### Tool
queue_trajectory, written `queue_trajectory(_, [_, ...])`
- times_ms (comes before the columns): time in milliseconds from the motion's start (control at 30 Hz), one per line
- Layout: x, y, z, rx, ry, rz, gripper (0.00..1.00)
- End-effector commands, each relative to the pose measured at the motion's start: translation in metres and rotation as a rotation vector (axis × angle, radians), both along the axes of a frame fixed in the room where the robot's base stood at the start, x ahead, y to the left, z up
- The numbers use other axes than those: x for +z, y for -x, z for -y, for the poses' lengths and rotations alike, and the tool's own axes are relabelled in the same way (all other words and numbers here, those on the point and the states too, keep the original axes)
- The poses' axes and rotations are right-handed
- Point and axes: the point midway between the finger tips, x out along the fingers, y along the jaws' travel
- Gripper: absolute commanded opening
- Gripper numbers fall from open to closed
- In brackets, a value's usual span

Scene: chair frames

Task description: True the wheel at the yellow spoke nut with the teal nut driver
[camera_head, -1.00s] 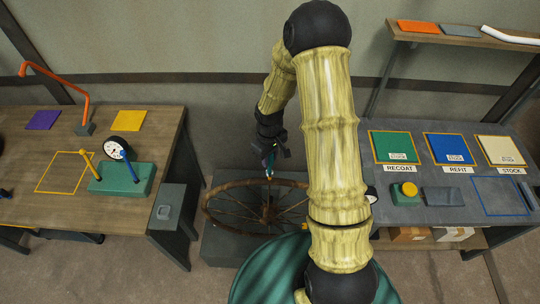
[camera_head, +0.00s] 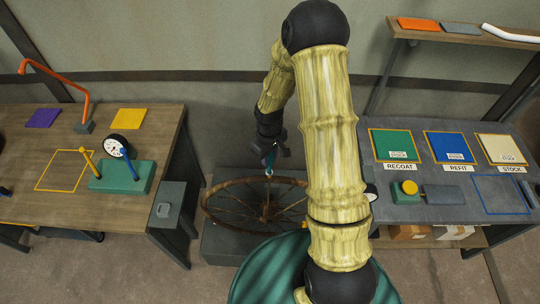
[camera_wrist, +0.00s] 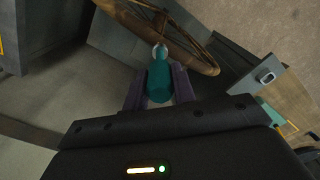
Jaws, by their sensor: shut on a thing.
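The rusty spoked wheel (camera_head: 225,186) lies on a grey block between the two benches. It also shows at the top of the wrist view (camera_wrist: 193,53). My gripper (camera_head: 268,160) is over the wheel's far rim. In the wrist view my gripper (camera_wrist: 159,88) has its two purple-grey fingers shut on the teal nut driver (camera_wrist: 160,77). The driver's pale tip points to the wheel rim; I cannot tell if it touches. My arm covers the wheel's right side in the head view.
A grey block (camera_head: 228,243) supports the wheel. The left bench (camera_head: 60,140) holds a dial gauge on a green base (camera_head: 140,178) and an orange curved stand (camera_head: 85,110). The right bench (camera_head: 420,215) has RECOAT, REFIT and STOCK pads and a yellow-button box (camera_head: 408,190).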

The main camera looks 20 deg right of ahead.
Motion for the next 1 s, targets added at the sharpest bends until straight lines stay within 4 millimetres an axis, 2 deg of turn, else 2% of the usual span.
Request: queue_trajectory(1000, [-0.017,0.0,0.0,0.0,0.0,0.0,0.03])
